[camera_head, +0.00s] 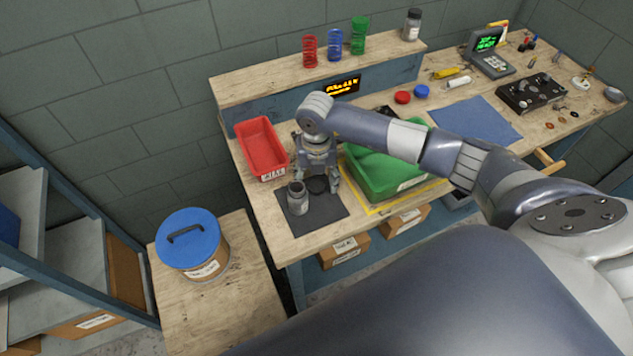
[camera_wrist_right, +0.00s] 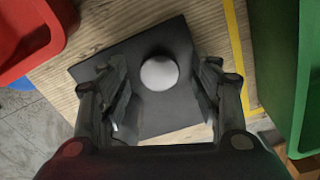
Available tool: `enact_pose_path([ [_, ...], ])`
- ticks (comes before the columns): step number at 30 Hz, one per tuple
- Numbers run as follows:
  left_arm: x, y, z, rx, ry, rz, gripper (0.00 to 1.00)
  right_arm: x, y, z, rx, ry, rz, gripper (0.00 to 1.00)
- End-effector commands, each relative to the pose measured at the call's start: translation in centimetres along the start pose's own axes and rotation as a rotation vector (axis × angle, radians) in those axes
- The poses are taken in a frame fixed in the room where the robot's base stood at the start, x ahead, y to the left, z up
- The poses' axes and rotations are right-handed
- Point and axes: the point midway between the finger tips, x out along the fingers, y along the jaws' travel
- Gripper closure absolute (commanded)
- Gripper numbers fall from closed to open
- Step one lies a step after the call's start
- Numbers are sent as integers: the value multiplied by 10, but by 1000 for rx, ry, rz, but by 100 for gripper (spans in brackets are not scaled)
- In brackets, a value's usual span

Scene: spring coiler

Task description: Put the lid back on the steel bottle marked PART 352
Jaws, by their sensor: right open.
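A steel bottle (camera_head: 298,199) stands upright on a dark square mat (camera_head: 335,216), with a dark top that looks uncovered. Its marking is too small to read. A round disc, apparently the lid (camera_head: 317,185), lies on the mat right of the bottle. In the right wrist view this pale round disc (camera_wrist_right: 159,73) shows against the mat (camera_wrist_right: 180,40), between the fingers. My right gripper (camera_head: 318,180) points down over the disc, open and empty, just right of the bottle. The bottle is not clearly visible in the wrist view. My left gripper is out of view.
A red bin (camera_head: 262,150) lies behind the mat; a green bin (camera_head: 385,180) stands close on its right. Another grey bottle (camera_head: 412,25) stands on the rear shelf beside coloured springs. A blue-lidded tub (camera_head: 190,240) stands on a lower table at left.

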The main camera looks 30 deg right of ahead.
Motion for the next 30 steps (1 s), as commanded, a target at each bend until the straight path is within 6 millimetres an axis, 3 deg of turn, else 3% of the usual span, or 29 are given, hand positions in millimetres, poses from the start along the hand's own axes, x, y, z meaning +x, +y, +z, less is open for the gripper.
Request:
enact_pose_path([
  [11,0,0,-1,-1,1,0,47,4,0,0,-1,-1,0,42],
  [18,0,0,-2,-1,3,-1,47,4,0,0,-1,-1,0,75],
  [30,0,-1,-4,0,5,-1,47,2,0,1,-1,-2,0,76],
])
